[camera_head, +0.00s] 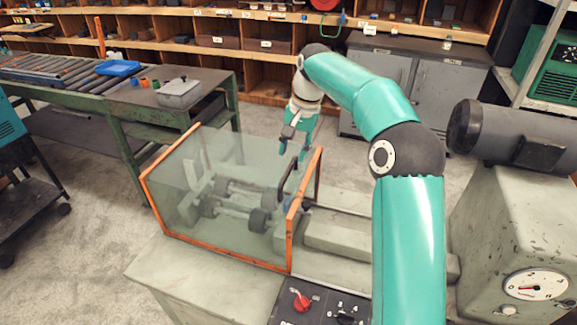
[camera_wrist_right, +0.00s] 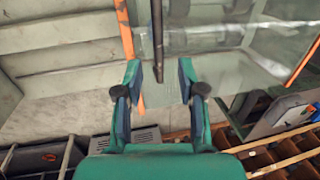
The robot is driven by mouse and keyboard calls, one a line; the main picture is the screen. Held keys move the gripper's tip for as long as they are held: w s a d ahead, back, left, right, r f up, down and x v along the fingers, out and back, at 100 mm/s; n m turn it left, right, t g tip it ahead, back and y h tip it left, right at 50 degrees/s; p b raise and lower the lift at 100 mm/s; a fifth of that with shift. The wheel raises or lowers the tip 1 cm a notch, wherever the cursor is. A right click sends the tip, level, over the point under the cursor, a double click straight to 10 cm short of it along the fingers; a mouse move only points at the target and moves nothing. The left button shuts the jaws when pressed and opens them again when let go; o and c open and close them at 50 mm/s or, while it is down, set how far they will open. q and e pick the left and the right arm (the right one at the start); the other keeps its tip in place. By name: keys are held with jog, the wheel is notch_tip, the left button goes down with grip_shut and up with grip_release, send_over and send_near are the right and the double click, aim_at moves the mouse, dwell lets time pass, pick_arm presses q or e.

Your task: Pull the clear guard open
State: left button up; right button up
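The clear guard (camera_head: 215,190) is a see-through box with orange edges over rollers and blocks on the pale machine bed. Its black bar handle (camera_head: 287,180) is on the right end, beside an upright orange frame edge. My right gripper (camera_head: 293,150) is just above and behind the handle in the head view. In the right wrist view my gripper (camera_wrist_right: 160,75) is open, and the dark handle (camera_wrist_right: 157,35) runs down into line with the gap between its fingers. Whether the fingers are around it or short of it, I cannot tell. My left gripper is not in view.
A grey motor (camera_head: 510,135) and a dial gauge (camera_head: 535,284) are on the right. A control panel with a red knob (camera_head: 300,300) is at the front. Wooden shelves line the back.

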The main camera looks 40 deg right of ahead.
aim_at(289, 169)
jog(key=shift+w+a+f, duration=0.1)
jog(key=shift+w+f, duration=0.05)
jog(key=shift+f, duration=1.2)
jog(key=shift+w+a+f, duration=0.1)
jog(key=shift+w+f, duration=0.05)
jog(key=shift+f, duration=1.2)
grip_shut()
